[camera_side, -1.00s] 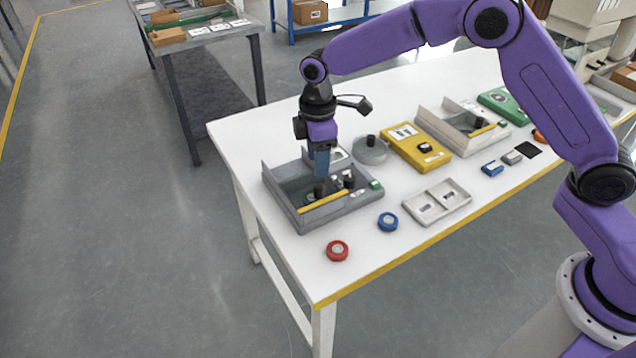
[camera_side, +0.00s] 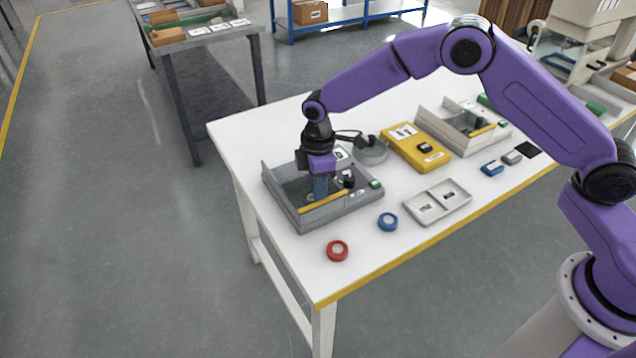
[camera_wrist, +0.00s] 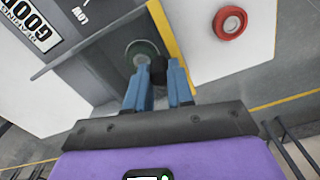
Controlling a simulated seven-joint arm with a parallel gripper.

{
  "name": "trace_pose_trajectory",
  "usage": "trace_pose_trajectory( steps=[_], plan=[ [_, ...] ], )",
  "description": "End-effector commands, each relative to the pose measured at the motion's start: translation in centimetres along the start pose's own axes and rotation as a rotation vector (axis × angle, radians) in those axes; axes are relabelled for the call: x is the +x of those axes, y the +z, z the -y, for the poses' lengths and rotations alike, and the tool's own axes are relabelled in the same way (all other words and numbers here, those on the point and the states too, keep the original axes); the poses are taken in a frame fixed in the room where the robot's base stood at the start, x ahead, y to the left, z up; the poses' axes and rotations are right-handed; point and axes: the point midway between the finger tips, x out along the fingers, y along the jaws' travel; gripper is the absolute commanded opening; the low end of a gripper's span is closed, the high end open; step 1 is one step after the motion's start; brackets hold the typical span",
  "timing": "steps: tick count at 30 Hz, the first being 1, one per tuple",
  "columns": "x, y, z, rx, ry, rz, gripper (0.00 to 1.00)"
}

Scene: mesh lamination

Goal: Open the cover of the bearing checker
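The bearing checker is a grey box (camera_side: 345,213) with a raised left wall and a yellow strip (camera_side: 323,202) along its front, at the left end of the white table. In the side view my gripper (camera_side: 320,196) points straight down into it, just behind the strip. In the wrist view its blue fingers (camera_wrist: 160,76) stand apart, with a black knob (camera_wrist: 158,69) between their tips. I cannot tell whether they press on it. A green-grey round part (camera_wrist: 142,53) lies beside the knob. A second black knob (camera_side: 349,181) stands to the right in the box.
A red ring (camera_side: 337,251) and a blue ring (camera_side: 388,222) lie in front. A pale two-pocket tray (camera_side: 437,215), a yellow device (camera_side: 428,160), a round grey part (camera_side: 372,157) and another grey box (camera_side: 440,138) stand to the right. The table's front left is fairly clear.

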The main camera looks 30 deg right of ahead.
Motion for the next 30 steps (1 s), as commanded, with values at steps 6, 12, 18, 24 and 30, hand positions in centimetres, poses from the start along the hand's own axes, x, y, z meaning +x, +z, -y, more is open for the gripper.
trace_pose_trajectory(
  steps=[6, 12, 18, 24, 30],
  plan=[
    [0.0, 0.0, 0.0, 0.000, -0.001, 0.001, 0.00],
    [0.0, -0.5, -1.5, 0.002, -0.001, 0.001, 0.00],
    [0.0, -1.2, -3.9, 0.001, -0.001, 0.000, 0.00],
    [0.1, -1.8, -6.2, 0.001, -0.001, 0.000, 0.00],
    [0.0, -2.4, -8.4, 0.000, 0.000, 0.000, 0.00]
  ],
)
